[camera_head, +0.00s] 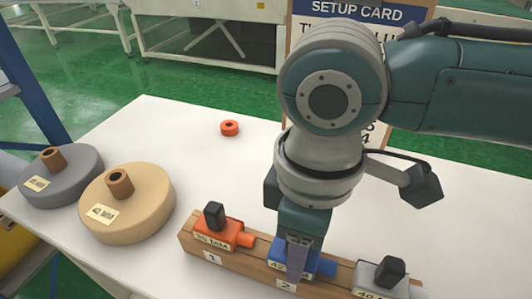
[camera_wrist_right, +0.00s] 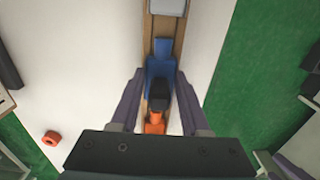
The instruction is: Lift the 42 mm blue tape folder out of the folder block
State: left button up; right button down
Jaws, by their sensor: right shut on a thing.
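The blue tape folder (camera_head: 278,250) with a label starting "42" sits in the middle slot, marked 2, of the wooden folder block (camera_head: 216,272). My right gripper (camera_head: 297,268) reaches down over it from above, a finger covering part of its front. In the right wrist view the gripper's fingers (camera_wrist_right: 159,76) stand on either side of the blue folder (camera_wrist_right: 158,68) with its black knob (camera_wrist_right: 158,100) between them; it is shut on the folder. The folder looks seated in the block, though its lower edge is partly hidden. My left gripper is not in view.
An orange folder (camera_head: 212,228) stands in slot 1, a grey folder (camera_head: 375,283) at the right end. Grey (camera_head: 75,160) and tan (camera_head: 150,215) rolls lie left on the white table (camera_head: 180,120). A small orange ring (camera_head: 229,128) lies behind. A setup card (camera_head: 340,12) is partly hidden.

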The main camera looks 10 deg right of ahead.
notch_tip(320, 180, up, 20)
jog(key=p, duration=0.5)
jog(key=shift+a, duration=0.1)
